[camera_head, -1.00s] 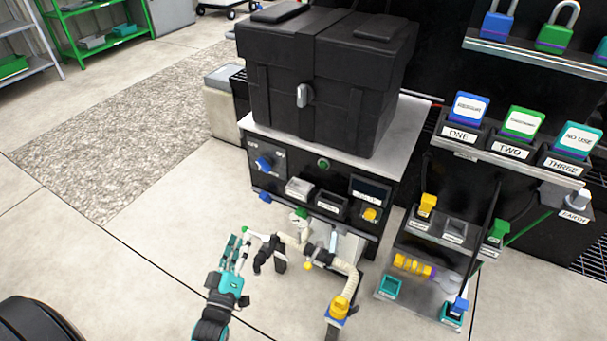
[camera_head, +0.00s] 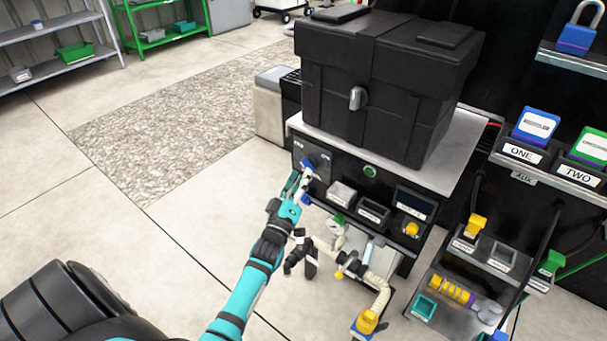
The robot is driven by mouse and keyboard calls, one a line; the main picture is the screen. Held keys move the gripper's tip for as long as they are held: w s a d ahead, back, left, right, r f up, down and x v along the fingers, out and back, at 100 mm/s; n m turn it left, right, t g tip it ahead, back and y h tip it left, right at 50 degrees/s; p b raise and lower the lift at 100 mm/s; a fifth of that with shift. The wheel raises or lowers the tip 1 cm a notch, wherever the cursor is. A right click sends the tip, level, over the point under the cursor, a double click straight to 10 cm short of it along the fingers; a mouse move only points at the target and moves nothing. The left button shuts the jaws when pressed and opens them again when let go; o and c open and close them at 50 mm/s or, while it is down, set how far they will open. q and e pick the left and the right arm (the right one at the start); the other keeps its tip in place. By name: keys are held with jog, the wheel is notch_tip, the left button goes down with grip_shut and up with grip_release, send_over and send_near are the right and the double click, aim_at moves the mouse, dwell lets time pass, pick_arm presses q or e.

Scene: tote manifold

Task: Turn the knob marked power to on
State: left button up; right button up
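The blue power knob (camera_head: 309,163) sits on the dark upper left of the front panel (camera_head: 330,172), under the black tote. Small markings show beside it, too small to read. My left gripper (camera_head: 298,186) reaches up from below, with its fingertips just under and at the left of the knob. The gripper partly covers the panel there. I cannot tell whether the fingers touch the knob or how far apart they are. My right gripper does not show in this view.
The black tote (camera_head: 385,85) stands on the grey bench top (camera_head: 455,165). A green button (camera_head: 370,171) and a yellow knob (camera_head: 411,228) are on the same panel. Pale hoses (camera_head: 375,280) hang below. A labelled rack (camera_head: 480,262) stands at the right. Open floor lies left.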

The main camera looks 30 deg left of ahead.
aim_at(308, 166)
pick_arm(q)
jog(key=shift+x, duration=1.1)
grip_shut()
